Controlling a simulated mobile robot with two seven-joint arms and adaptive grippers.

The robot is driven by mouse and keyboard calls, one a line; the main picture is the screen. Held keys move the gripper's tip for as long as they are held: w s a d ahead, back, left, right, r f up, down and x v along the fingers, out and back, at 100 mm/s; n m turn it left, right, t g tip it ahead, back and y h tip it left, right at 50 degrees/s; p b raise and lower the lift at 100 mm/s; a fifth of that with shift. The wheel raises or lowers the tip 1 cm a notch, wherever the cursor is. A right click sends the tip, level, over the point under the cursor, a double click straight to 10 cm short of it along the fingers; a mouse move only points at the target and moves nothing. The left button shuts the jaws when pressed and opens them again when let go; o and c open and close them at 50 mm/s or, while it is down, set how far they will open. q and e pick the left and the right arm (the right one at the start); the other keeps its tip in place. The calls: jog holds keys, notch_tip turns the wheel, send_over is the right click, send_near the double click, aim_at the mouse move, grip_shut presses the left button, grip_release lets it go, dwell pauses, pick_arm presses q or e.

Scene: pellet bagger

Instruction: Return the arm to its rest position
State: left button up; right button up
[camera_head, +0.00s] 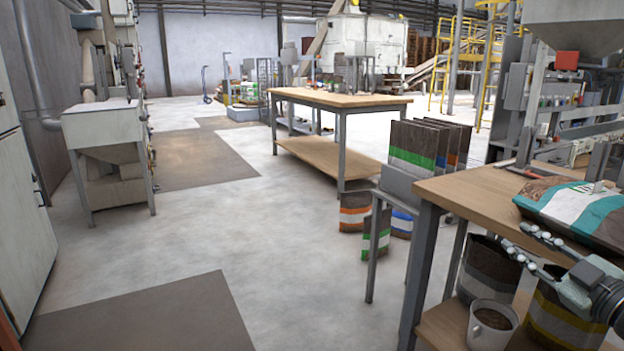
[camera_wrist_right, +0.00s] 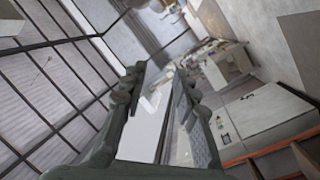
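My right gripper (camera_head: 518,236) comes in at the lower right of the head view, in front of the near wooden-topped table (camera_head: 470,195). Its two grey fingers are apart with nothing held between them. In the right wrist view the same gripper (camera_wrist_right: 157,80) shows both fingers spread, with only the distant room behind. A brown, teal and white bag (camera_head: 582,212) lies on the table just beyond the fingers; in the head view they appear apart from it. My left gripper is not in view.
A white bucket of pellets (camera_head: 492,322) and filled bags (camera_head: 488,268) stand on the table's lower shelf, below my right gripper. A rack of upright bags (camera_head: 425,150) stands beside the table. Another workbench (camera_head: 340,100) is farther back. The floor at left-centre is clear.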

jog(key=s+d+f+m+g+h+p, duration=0.1)
jog(key=s+f+m+g+h, duration=0.3)
jog(key=f, duration=0.8)
jog(key=s+d+f+m+g+h, duration=0.15)
jog(key=s+f+m+h, duration=0.35)
jog(key=f, duration=0.7)
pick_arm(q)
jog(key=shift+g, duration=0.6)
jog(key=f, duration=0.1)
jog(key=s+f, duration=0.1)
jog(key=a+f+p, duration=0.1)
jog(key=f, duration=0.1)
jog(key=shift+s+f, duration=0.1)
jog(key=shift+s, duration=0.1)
pick_arm(e)
jog(key=s+a+f+g+y, duration=0.1)
jog(key=s+a+f+g, duration=0.3)
jog(key=s+a+f, duration=0.3)
jog(key=s+a+f+g+y, duration=0.2)
jog(key=s+a+f+g, duration=0.3)
jog(key=s+a+f, duration=0.3)
jog(key=s, duration=0.4)
jog(key=shift+s+f, duration=0.2)
jog(key=shift+f, duration=0.15)
